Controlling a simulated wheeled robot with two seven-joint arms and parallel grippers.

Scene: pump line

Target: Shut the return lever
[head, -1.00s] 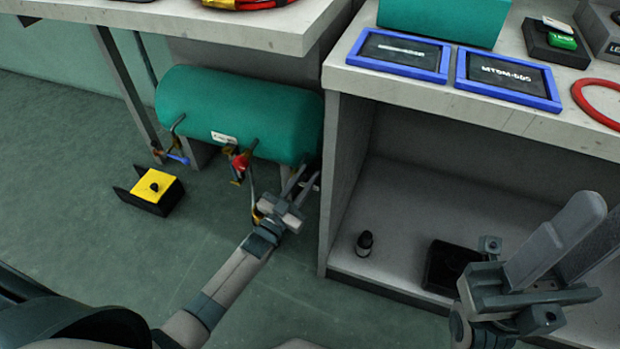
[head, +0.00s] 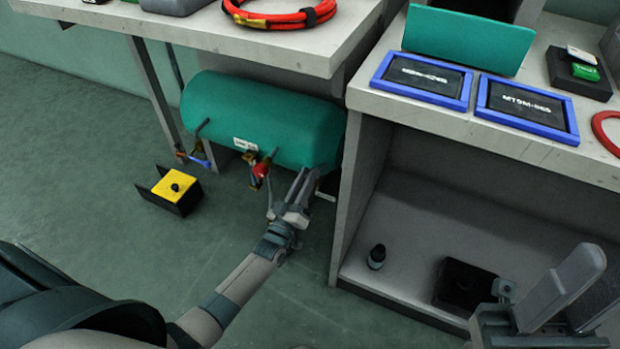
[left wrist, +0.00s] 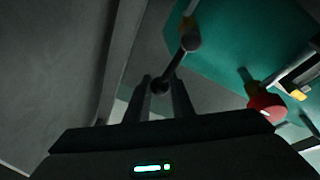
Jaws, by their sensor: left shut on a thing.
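A teal tank (head: 270,118) lies under the left bench with valve fittings along its front. My left gripper (head: 303,182) is at the tank's lower right end. In the left wrist view its fingers (left wrist: 162,92) are shut around the ball end of a dark lever (left wrist: 176,65). The lever runs up to a yellow fitting by the tank, and I take it to be the return lever; my gripper hides it in the head view. My right gripper (head: 585,295) is at the lower right, its fingers apart and empty, partly cut off.
A red-handled valve (head: 261,170) is just left of my left gripper, and a blue-handled one (head: 200,163) is farther left. A yellow-topped black block (head: 172,186) stands on the floor. The cabinet's side panel (head: 358,185) is close on the right. Open floor lies in front.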

